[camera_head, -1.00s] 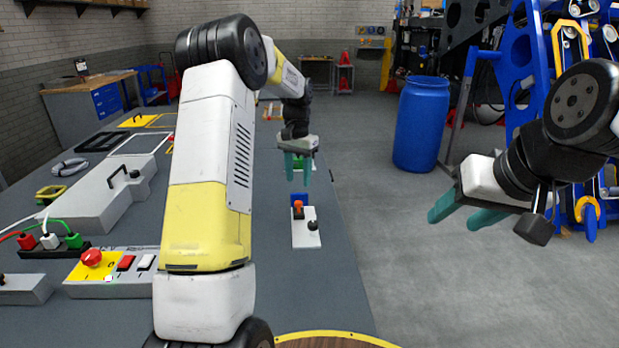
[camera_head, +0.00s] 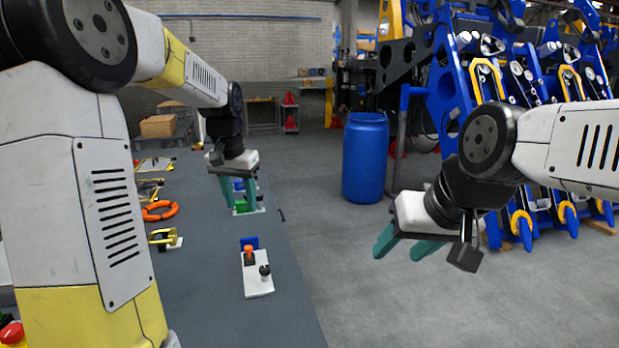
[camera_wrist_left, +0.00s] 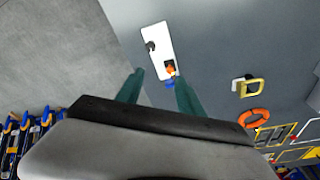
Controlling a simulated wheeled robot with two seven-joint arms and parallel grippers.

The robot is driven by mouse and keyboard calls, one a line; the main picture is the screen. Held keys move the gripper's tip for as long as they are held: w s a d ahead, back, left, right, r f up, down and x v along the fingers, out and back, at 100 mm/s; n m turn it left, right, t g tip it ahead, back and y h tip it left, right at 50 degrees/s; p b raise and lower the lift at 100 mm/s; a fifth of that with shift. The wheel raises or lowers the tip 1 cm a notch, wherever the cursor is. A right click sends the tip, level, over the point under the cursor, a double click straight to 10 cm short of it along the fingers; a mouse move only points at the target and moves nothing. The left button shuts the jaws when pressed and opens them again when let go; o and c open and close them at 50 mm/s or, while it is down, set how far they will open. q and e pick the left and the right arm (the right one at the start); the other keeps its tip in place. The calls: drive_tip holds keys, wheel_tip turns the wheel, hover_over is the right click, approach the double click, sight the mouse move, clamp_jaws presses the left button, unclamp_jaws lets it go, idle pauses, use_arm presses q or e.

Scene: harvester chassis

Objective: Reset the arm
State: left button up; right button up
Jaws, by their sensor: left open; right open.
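My left arm comes in from the left of the head view. Its gripper (camera_head: 239,193) points down over the grey table with its teal fingers apart and nothing between them. In the left wrist view the same open fingers (camera_wrist_left: 158,88) show, with a white plate with an orange and a black knob (camera_wrist_left: 157,50) beyond them. In the head view that plate (camera_head: 258,287) lies on the table nearer to me than the left gripper. My right gripper (camera_head: 398,246) is open and empty over the bare floor, right of the table.
The grey table (camera_head: 205,300) bears an orange ring (camera_head: 160,211) and a yellow clamp-like part (camera_head: 164,239) on its left. A blue barrel (camera_head: 365,158) stands on the floor behind. Blue racks (camera_head: 480,90) fill the back right. The floor between is clear.

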use_arm(q)
drive_tip(key=s+d+r+n+t+h, duration=0.1)
drive_tip(key=s+t, duration=0.1)
drive_tip(key=s, duration=1)
drive_tip(key=s+d+r+n+t, duration=0.1)
drive_tip(key=s+d+r+t, duration=0.1)
drive_tip(key=s, duration=0.9)
drive_tip(key=shift+s+d+h, duration=0.15)
drive_tip(key=shift+s+h, duration=0.2)
drive_tip(key=shift+h, duration=0.05)
